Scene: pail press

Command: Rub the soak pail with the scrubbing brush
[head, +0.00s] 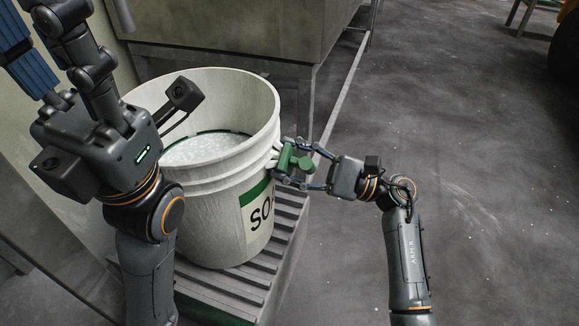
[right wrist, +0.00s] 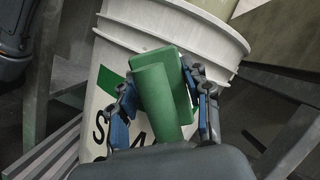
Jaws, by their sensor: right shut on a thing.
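The soak pail (head: 215,215) is a large white ribbed bucket with a green stripe and partly hidden black lettering. It stands upright, with pale, foamy-looking contents inside. The scrubbing brush (head: 300,163) is green and sits at the pail's right side, just below the rim; its bristle side faces the wall and looks to be touching or very near it. My right gripper (head: 291,163) is shut on the brush. In the right wrist view the green brush (right wrist: 163,100) lies between the blue-padded fingers, in front of the pail (right wrist: 125,45). My left gripper (head: 35,25) looks open and empty at upper left, its tips partly cut off.
The pail stands on a grey slatted platform (head: 268,258). A large metal cabinet or basin (head: 225,30) stands close behind it. Open dark floor (head: 470,150) lies to the right. A wheel (head: 566,50) and a stand leg show at the far right.

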